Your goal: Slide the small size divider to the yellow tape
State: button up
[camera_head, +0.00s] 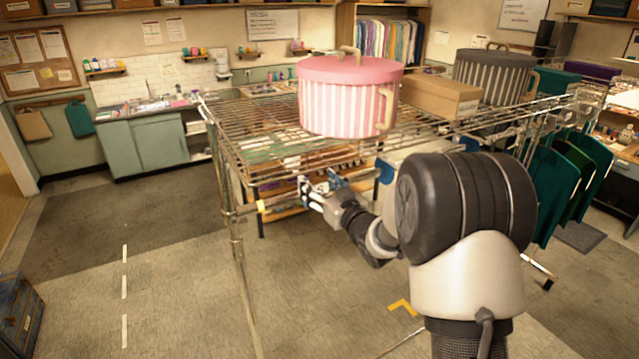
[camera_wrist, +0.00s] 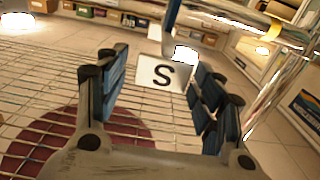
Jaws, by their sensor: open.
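The small size divider (camera_wrist: 161,73) shows in the wrist view as a white tag with a black "S", below a blue-grey upright piece by the rail. My gripper (camera_wrist: 158,62) is open, with one blue-padded finger on each side of the tag. I see a gap on both sides and no clear contact. In the head view my gripper (camera_head: 318,187) is at the front rail below the wire shelf, and it largely hides the divider. The yellow tape (camera_head: 262,206) is wrapped around the rail left of my gripper. It also shows at the upper right of the wrist view (camera_wrist: 272,31).
A pink striped round box (camera_head: 345,110), a brown box (camera_head: 440,97) and a grey striped round box (camera_head: 494,78) stand on the wire shelf (camera_head: 240,130). A blue rounded piece (camera_head: 385,172) is right of my gripper. Teal garments (camera_head: 555,185) hang at right. The left floor is open.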

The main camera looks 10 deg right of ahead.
grip_shut()
jog(key=s+a+b, duration=0.4)
jog(key=a+b, duration=0.5)
jog(key=a, duration=0.4)
dwell(0.5)
